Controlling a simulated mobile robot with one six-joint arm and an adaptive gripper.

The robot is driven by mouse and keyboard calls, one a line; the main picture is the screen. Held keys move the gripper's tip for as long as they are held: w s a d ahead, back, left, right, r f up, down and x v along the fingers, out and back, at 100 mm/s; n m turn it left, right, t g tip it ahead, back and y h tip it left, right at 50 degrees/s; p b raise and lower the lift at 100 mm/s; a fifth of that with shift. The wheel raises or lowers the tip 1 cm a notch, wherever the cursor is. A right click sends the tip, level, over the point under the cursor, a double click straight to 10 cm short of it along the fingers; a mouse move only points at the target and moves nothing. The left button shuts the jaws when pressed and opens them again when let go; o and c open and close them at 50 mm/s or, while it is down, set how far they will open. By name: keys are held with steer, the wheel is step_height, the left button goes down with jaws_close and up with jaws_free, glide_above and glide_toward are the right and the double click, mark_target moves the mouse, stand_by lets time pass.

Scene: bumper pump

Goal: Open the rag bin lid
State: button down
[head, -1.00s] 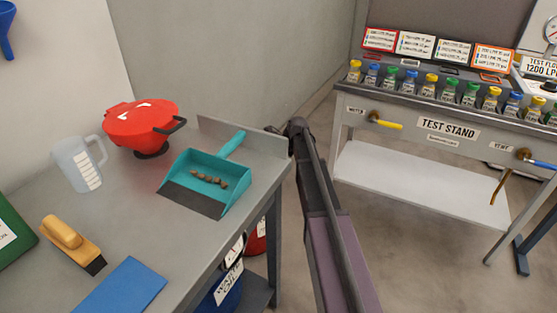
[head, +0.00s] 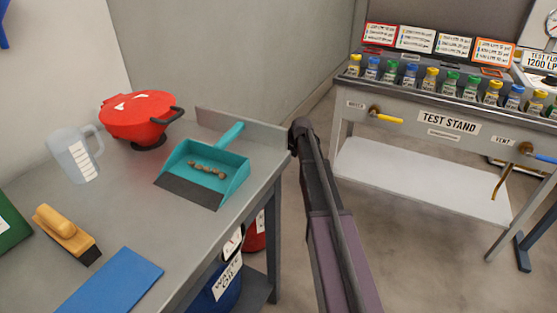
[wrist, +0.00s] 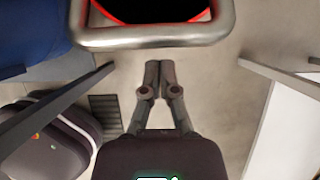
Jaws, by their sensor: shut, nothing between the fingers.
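In the wrist view, a red rim around a dark round area (wrist: 155,8) shows at the top edge, cut off by the frame. I take it to be the rag bin; I cannot tell whether the dark area is a lid or an opening. A rounded metal bar (wrist: 155,36) runs across its near side. My gripper (wrist: 160,64) is shut and empty, its fingertips just below the bar in the picture and apart from it. In the head view, a red body (head: 255,232) shows partly under the bench, mostly hidden; my gripper is out of sight there.
The grey bench (head: 120,215) carries a teal dustpan (head: 225,175), a red vessel (head: 140,118), a jug (head: 75,155) and a brush (head: 65,232). A blue waste oil container (head: 222,288) stands beneath. The test stand (head: 450,118) is at right, with clear floor between.

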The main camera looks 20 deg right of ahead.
steer(key=w+a+p+v, duration=0.1)
steer(key=p+v, duration=0.8)
steer(key=shift+r+p, duration=0.3)
steer(key=shift+r, duration=0.25)
stand_by(0.6)
